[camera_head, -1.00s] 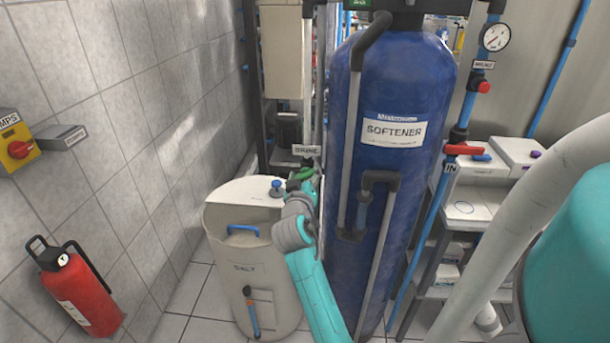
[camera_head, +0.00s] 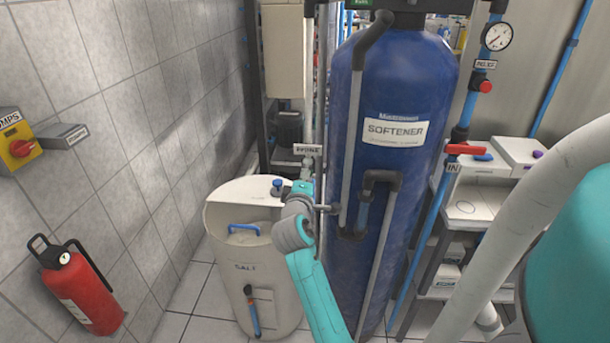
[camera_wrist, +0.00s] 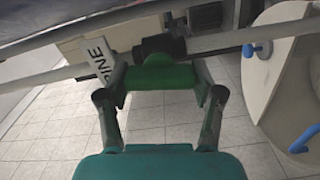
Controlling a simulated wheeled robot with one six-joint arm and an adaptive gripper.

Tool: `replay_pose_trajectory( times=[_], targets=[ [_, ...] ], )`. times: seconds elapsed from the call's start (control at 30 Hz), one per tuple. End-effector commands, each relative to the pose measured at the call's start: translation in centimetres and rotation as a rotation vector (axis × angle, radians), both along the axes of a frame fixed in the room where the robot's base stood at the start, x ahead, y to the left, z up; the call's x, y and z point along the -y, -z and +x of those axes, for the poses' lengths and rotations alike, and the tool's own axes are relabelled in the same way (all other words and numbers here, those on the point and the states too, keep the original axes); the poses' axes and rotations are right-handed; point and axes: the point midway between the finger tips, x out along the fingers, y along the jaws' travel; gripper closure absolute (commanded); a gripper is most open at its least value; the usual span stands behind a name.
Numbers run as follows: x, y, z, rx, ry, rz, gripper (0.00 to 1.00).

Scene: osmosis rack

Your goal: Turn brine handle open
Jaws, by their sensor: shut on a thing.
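The green brine handle (camera_wrist: 157,76) lies between the two fingers of my gripper (camera_wrist: 160,84) in the wrist view. My gripper is shut on it. The handle joins a dark valve body (camera_wrist: 160,46) on a grey pipe. A white label with partly cut-off lettering (camera_wrist: 103,60) is left of the handle. In the head view the BRINE label (camera_head: 307,150) is just above my wrist, left of the blue softener tank (camera_head: 395,190). There the handle cannot be made out, and my arm covers the gripper area.
The cream salt tank (camera_head: 225,280) stands left of my arm, with a blue handle (camera_head: 243,227) and a blue knob (camera_head: 277,185). The softener tank is close on the right. A red fire extinguisher (camera_head: 78,290) is by the tiled wall. Tiled floor shows between.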

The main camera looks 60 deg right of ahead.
Motion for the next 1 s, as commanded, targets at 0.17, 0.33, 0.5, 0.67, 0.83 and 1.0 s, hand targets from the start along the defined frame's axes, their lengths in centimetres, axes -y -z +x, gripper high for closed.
replay_pose_trajectory(
  times=[0.17,0.33,0.5,0.67,0.83,1.0],
  targets=[
    [-0.03,0.11,0.05,-0.095,-0.001,-0.038,0.68],
    [-0.04,0.15,0.06,-0.152,-0.001,-0.062,0.68],
    [-0.04,0.17,0.06,-0.181,-0.001,-0.074,0.68],
    [-0.04,0.18,0.06,-0.189,-0.001,-0.076,0.68],
    [-0.04,0.19,0.07,-0.190,-0.001,-0.077,0.68],
    [-0.03,0.19,0.06,-0.190,-0.001,-0.077,0.21]
  ],
)
